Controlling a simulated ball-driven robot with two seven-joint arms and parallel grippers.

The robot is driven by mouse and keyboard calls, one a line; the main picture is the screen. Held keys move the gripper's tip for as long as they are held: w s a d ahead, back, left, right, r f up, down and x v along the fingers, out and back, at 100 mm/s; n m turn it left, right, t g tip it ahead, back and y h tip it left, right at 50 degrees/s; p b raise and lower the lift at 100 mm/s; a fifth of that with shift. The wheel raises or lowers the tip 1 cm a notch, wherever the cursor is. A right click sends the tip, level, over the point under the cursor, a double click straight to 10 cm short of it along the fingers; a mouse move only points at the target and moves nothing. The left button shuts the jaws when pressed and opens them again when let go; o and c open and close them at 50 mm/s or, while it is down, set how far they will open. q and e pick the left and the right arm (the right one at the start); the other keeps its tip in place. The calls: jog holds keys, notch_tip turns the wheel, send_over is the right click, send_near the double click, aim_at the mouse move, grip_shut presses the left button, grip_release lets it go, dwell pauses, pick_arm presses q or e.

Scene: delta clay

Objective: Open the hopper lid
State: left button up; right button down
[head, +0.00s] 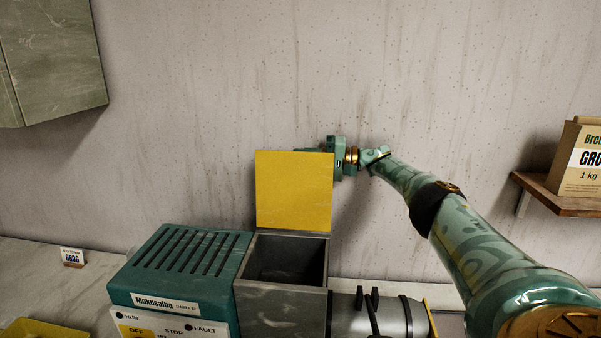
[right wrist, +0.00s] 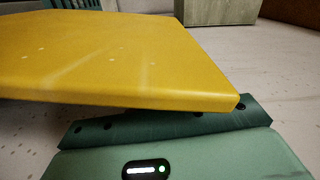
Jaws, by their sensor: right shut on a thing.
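The yellow hopper lid (head: 293,190) stands upright at the back edge of the grey hopper (head: 282,311), whose square mouth is open and looks dark and empty inside. My right gripper (head: 334,152) is at the lid's upper right corner, partly behind it, and is shut on the lid. Its fingertips are hidden by the lid. In the right wrist view the lid (right wrist: 110,60) fills the upper left, close over the green gripper body (right wrist: 190,150). My left gripper is not in view.
A teal machine housing (head: 185,255) with slots and labelled buttons adjoins the hopper's left side. A metal cylinder (head: 385,316) lies to its right. A wall cabinet (head: 50,60) hangs upper left. A shelf (head: 560,195) holds a GRO-labelled box (head: 582,160) at right.

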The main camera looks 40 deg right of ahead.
jog(key=shift+w+f, duration=0.1)
jog(key=shift+f, duration=0.3)
jog(key=c, duration=1.5)
grip_release()
jog(key=shift+o, duration=0.2)
jog(key=shift+d, duration=0.1)
jog(key=shift+r, duration=0.1)
jog(key=b+v, duration=0.5)
jog(key=v, duration=1.1)
jog(key=shift+d, duration=0.2)
